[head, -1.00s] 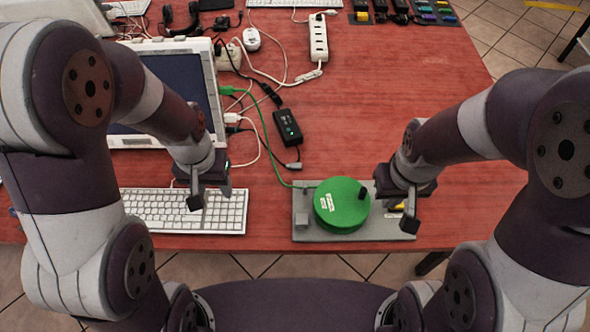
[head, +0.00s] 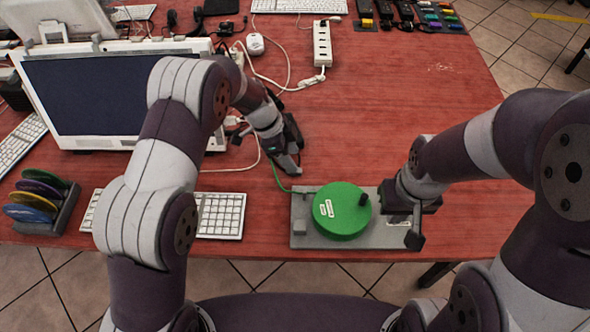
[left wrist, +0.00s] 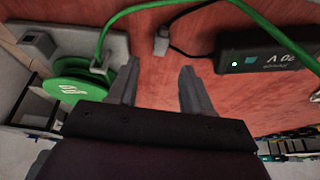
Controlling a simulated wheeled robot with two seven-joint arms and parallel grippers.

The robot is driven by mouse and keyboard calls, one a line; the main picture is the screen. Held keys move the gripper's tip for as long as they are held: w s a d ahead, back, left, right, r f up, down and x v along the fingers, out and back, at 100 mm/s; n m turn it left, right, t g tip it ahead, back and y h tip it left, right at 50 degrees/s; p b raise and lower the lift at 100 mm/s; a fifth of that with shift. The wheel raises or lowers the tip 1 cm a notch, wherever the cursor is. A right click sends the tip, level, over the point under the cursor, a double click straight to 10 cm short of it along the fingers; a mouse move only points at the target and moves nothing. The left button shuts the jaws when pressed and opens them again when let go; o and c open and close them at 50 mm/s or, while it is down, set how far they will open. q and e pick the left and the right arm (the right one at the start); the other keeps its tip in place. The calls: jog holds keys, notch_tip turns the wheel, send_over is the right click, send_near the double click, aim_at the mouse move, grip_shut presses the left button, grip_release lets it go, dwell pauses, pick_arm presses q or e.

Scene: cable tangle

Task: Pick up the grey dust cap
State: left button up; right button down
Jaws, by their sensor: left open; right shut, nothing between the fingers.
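A small grey piece (left wrist: 161,42), which looks like the grey dust cap, sits at the end of a thin black cable on the red table. In the left wrist view it lies just beyond the gap between my left fingertips. My left gripper (left wrist: 159,68) is open and empty, pointing down at the table. In the head view my left gripper (head: 290,166) is above the table behind the green reel, and its arm hides the piece there. My right gripper (head: 403,230) is shut and empty over the right end of the grey plate (head: 375,240).
The green reel (head: 341,209) stands on the plate, and its green cable (left wrist: 104,35) runs past the left finger. A black power adapter (left wrist: 265,52) lies right of the fingers. A monitor (head: 90,95), keyboard (head: 220,215) and disc rack (head: 45,212) stand left.

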pick_arm(q)
jog(key=x, duration=0.5)
jog(key=shift+a+p, duration=0.15)
jog(key=shift+p, duration=0.2)
grip_shut()
jog(key=shift+r, duration=0.1)
jog(key=r, duration=0.4)
jog(key=shift+s+d+r+b, duration=0.2)
jog(key=shift+d+b, duration=0.1)
jog(key=shift+b, duration=0.1)
jog(key=s+d+r, duration=0.5)
jog(key=d+r, duration=0.1)
jog(key=d, duration=0.3)
jog(key=shift+s+d+r+b, duration=0.2)
jog(key=shift+s+r+b, duration=0.05)
jog(key=shift+s+b, duration=0.2)
jog(key=shift+w+a, duration=0.1)
